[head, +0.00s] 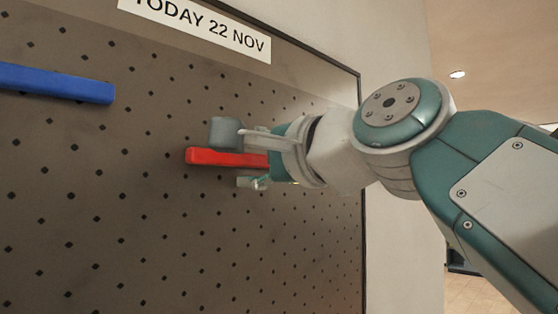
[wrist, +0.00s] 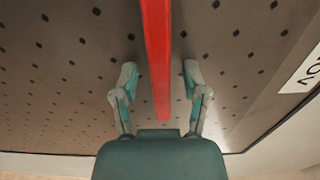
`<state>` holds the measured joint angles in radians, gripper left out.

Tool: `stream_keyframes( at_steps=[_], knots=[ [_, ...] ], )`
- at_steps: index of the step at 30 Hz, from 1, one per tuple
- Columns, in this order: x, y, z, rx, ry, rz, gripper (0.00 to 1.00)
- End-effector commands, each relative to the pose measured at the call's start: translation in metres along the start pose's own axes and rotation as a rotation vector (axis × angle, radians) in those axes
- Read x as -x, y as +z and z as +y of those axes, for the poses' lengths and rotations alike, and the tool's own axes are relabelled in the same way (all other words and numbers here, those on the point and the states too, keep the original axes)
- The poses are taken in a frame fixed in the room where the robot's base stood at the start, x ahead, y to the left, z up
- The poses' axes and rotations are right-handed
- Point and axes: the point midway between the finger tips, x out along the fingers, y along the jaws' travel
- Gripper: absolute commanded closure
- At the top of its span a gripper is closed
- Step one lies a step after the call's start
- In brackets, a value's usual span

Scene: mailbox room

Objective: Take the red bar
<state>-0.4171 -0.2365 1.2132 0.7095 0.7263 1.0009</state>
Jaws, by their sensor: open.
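The red bar (head: 215,157) is fixed on or held against the brown pegboard (head: 130,220) in the head view. In the wrist view the red bar (wrist: 157,50) runs from the top edge down to the middle, between my two fingers. My gripper (head: 240,158) is at the bar's right part, with one finger above it and one below it. My gripper (wrist: 158,80) is open, with a visible gap on each side of the bar in the wrist view. The palm end of the bar is partly hidden by my gripper in the head view.
A blue bar (head: 55,83) is on the board at the upper left. A white sign (head: 200,25) reading "TODAY 22 NOV" is at the board's top. The board's dark right edge (head: 362,190) is beyond my gripper. The board left and below is clear.

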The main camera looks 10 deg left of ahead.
Motion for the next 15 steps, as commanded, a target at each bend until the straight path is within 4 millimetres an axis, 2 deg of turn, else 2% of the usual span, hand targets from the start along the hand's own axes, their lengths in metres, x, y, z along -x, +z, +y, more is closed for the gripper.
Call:
stream_keyframes(
  at_steps=[1, 2, 3, 5, 6, 15],
  knots=[
    [0.0, 0.0, 0.0001, 0.0, 0.0, 0.0, 0.43],
    [0.0, 0.0, 0.0001, 0.0, 0.0, 0.0, 0.52],
    [0.0, 0.0, 0.0001, 0.0, 0.0, 0.0, 0.7],
    [0.0, -0.0001, 0.0001, 0.0, 0.0, 0.0, 0.96],
    [0.0, -0.0001, 0.0001, 0.0, 0.0, 0.0, 1.0],
    [0.0013, -0.0003, 0.0, 0.0, 0.0, 0.001, 1.0]
  ],
)
